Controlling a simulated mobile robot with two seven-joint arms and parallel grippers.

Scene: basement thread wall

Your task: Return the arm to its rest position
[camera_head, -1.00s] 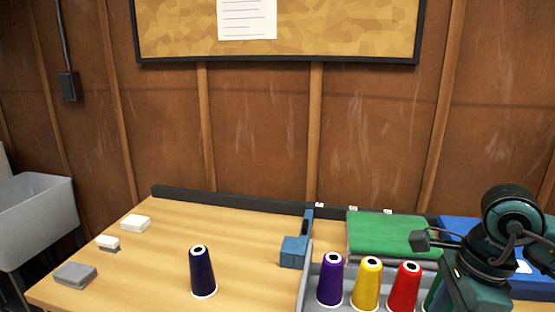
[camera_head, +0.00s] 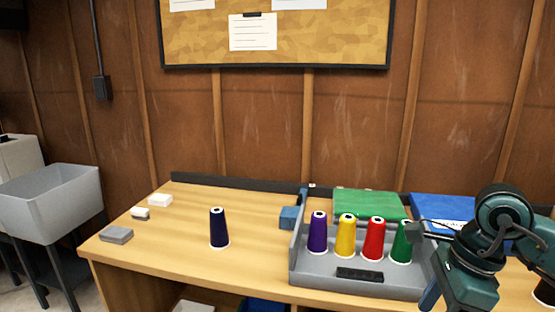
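My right arm is in the head view at the right, folded, its gripper (camera_head: 424,235) pointing left beside the green thread cone. I cannot make out its fingers clearly enough to tell whether it is open or shut. My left arm and gripper are not in view. A dark navy thread cone (camera_head: 219,228) stands upright alone on the wooden table (camera_head: 165,240). Purple (camera_head: 317,234), yellow (camera_head: 346,236), red (camera_head: 375,240) and green (camera_head: 401,243) cones stand upright in a row in the grey tray (camera_head: 330,285).
A blue block-like tool (camera_head: 289,217) is left of the tray. White and grey blocks (camera_head: 117,235) lie at the table's left. A grey sink (camera_head: 52,205) stands further left. The table around the navy cone is clear.

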